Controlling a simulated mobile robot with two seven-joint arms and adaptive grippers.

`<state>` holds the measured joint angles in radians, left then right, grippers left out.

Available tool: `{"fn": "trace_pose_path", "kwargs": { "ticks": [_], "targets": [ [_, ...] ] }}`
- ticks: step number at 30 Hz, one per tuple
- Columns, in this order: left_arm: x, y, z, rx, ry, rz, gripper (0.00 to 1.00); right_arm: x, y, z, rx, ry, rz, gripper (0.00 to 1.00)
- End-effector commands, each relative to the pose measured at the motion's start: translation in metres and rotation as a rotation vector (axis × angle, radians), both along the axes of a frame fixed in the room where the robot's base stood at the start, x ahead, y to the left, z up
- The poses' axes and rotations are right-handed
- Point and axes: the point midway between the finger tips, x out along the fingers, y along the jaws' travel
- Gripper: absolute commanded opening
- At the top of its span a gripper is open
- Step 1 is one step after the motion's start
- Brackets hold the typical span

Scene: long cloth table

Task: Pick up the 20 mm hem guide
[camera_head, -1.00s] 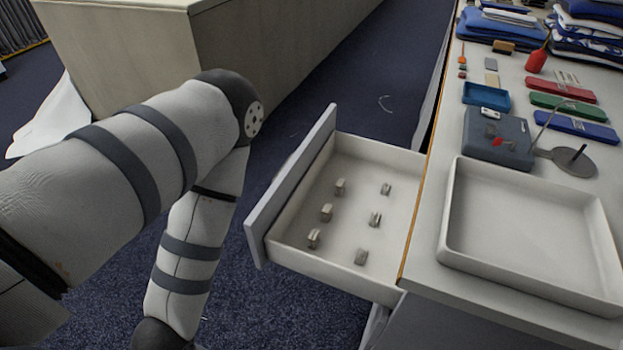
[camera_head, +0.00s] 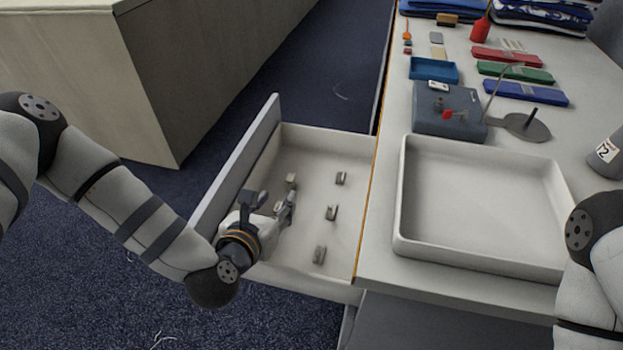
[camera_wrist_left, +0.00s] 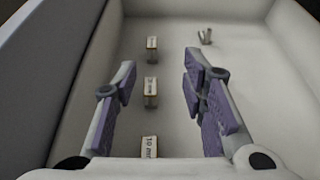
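Small metal hem guides lie in the open drawer (camera_head: 300,262), in two columns in the head view. In the left wrist view three labelled guides form a line: a far one (camera_wrist_left: 151,43), a middle one (camera_wrist_left: 150,86) and a near one (camera_wrist_left: 149,146). The near label seems to read 10 mm. The other labels are too blurred to tell surely which is 20 mm. My left gripper (camera_head: 276,204) is inside the drawer over the left column, open and empty. In the wrist view its fingers (camera_wrist_left: 157,95) stand either side of the line of guides. My right gripper is out of view.
The drawer front (camera_head: 238,165) rises close to the left of my left gripper. Right-column guides (camera_head: 331,212) lie nearby.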

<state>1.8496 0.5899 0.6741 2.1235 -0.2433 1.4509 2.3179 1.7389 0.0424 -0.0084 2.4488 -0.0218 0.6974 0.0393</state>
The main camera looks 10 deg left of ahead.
Motion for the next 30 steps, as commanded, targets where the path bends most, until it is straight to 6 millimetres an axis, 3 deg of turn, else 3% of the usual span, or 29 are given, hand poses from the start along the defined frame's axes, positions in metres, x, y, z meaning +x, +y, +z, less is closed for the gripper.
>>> {"fn": "trace_pose_path", "kwargs": {
  "ticks": [3, 9, 21, 29, 30],
  "targets": [
    [0.01, 0.009, -0.007, 0.019, -0.006, 0.015, 0.38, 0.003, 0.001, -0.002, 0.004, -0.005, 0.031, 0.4],
    [0.05, 0.007, -0.025, 0.02, -0.006, 0.013, 0.38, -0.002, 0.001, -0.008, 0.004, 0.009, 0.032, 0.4],
    [0.106, 0.006, -0.056, 0.021, -0.004, 0.011, 0.38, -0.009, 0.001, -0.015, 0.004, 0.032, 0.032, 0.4],
    [0.113, 0.006, -0.056, 0.019, -0.005, 0.011, 0.38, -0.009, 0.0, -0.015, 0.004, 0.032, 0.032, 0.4],
    [0.113, 0.006, -0.056, 0.019, -0.005, 0.011, 0.34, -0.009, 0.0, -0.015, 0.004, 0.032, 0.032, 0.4]
  ]
}}
